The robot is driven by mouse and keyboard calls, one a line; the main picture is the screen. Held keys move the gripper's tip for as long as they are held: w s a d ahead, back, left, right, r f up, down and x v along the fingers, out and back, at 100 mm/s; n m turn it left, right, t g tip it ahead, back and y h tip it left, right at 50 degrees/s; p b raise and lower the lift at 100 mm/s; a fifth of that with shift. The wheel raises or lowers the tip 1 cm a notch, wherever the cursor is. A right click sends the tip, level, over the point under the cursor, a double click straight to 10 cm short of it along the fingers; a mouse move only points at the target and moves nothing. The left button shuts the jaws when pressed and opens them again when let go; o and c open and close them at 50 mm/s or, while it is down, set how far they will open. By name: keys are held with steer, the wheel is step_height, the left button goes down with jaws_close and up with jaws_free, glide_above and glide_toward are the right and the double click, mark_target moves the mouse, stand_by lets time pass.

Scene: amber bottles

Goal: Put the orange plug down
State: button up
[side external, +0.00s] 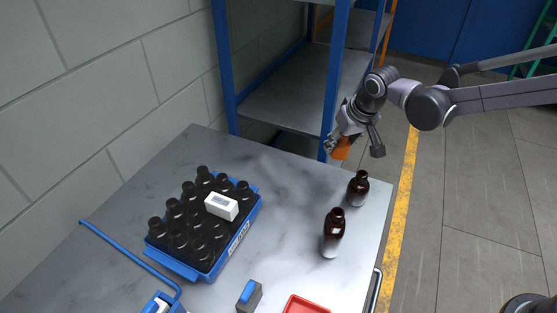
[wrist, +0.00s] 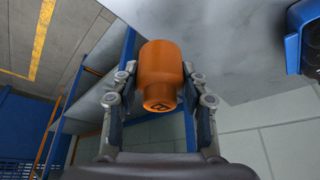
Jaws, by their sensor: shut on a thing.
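The orange plug (wrist: 164,72) is a smooth cylinder with a narrower end that bears a dark mark. It sits between the two fingers of my gripper (wrist: 160,97) in the wrist view, and the gripper is shut on it. In the side view, my gripper (side external: 337,143) holds the orange plug (side external: 342,149) near the far right edge of the grey table (side external: 285,192). The plug looks raised above the table there, but the exact gap is hard to tell. The fingers partly hide it in the side view.
Two amber bottles (side external: 333,234) (side external: 358,188) stand on the table's right side. A blue crate (side external: 242,226) of dark-capped bottles, with a white box (side external: 221,206) on top, is at left. A red tray (side external: 305,305) is at the front. The table's middle back is clear. Blue shelving (side external: 334,75) stands behind.

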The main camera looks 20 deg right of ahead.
glide_above(292, 187)
steer(key=s, duration=0.2)
steer(key=f, duration=0.7)
steer(key=shift+w, duration=0.25)
steer(key=shift+f, duration=1.9)
steer(key=shift+f, duration=0.15)
steer(key=o, duration=1.2)
